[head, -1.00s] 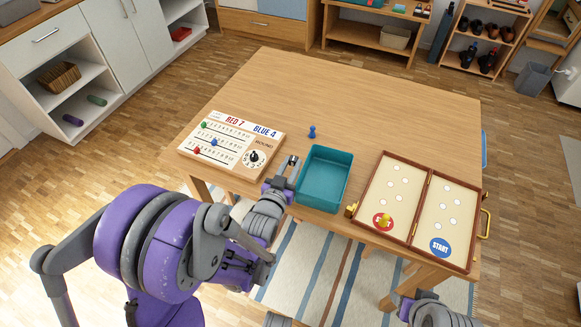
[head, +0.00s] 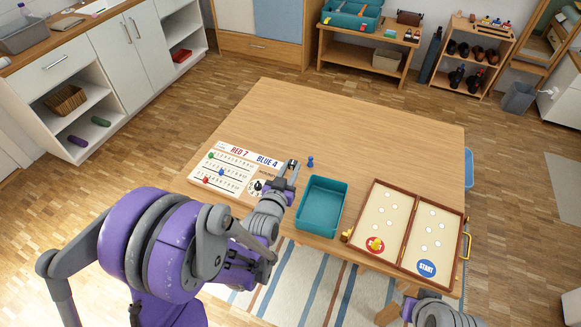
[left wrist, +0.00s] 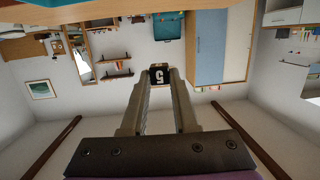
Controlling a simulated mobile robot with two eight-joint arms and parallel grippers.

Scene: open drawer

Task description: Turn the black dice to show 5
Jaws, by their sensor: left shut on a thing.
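The black dice (left wrist: 158,76) is between the fingertips of my left gripper (left wrist: 158,80) in the left wrist view. The face toward that camera shows a white 5. In the head view my left gripper (head: 291,168) is shut on it, above the table near the right end of the scoreboard (head: 222,160); the dice is too small there to read its upper face. Part of my right arm shows at the bottom right of the head view, and its finger state is unclear.
An empty teal tray (head: 321,205) stands right of my left gripper. A blue pawn (head: 310,161) stands behind it. An open wooden game case (head: 407,229) with a yellow pawn (head: 376,244) lies at the right. The back of the table (head: 360,120) is clear.

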